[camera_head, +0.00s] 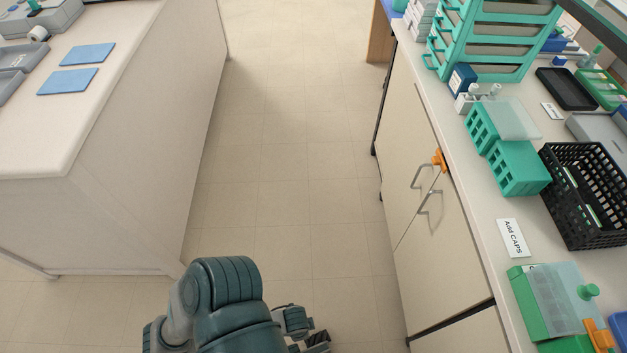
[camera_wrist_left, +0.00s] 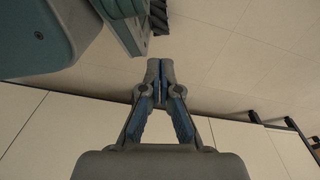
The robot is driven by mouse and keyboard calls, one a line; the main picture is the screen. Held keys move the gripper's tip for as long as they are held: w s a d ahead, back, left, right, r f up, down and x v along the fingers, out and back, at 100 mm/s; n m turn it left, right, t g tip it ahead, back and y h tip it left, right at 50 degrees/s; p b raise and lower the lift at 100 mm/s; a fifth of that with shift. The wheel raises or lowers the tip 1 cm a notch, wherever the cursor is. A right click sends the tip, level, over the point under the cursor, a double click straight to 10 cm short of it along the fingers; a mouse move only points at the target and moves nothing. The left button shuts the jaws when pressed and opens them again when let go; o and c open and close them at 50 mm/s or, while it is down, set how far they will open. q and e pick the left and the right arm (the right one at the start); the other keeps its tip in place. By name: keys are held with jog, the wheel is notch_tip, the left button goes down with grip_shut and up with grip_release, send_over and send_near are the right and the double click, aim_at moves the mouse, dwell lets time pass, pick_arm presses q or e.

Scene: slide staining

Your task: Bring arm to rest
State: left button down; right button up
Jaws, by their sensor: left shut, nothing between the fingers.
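My left gripper (camera_wrist_left: 160,82) shows in the left wrist view, with its two blue-padded fingers closed together and nothing between them. It hangs over pale panels and the tiled floor (camera_wrist_left: 215,55), touching no object there. In the head view, one of my arms, teal and grey, bends at the bottom centre over the floor (camera_head: 285,170). Small dark parts beside it are cut off by the lower edge, and I cannot tell which hand they belong to. My right gripper cannot be made out.
A bench (camera_head: 465,165) runs along the right, holding green racks (camera_head: 518,168), a black basket (camera_head: 560,205) and an "Add CAPS" card (camera_head: 513,238). Its cabinet handles (camera_head: 428,200) project into the aisle. A white counter (camera_head: 95,125) with blue mats (camera_head: 68,81) stands left. The aisle between is clear.

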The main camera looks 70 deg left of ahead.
pick_arm(q)
jog(key=r+p, duration=0.1)
jog(key=p, duration=0.3)
jog(key=r+p, duration=0.1)
jog(key=p, duration=0.4)
jog(key=w+r+t+p, duration=0.1)
jog(key=p, duration=0.4)
jog(key=shift+a+r, duration=0.1)
jog(key=shift+a, duration=0.2)
pick_arm(e)
jog(key=r, duration=0.2)
jog(key=w+r+t, duration=0.1)
jog(key=shift+d+r, duration=0.1)
jog(key=shift+d, duration=0.15)
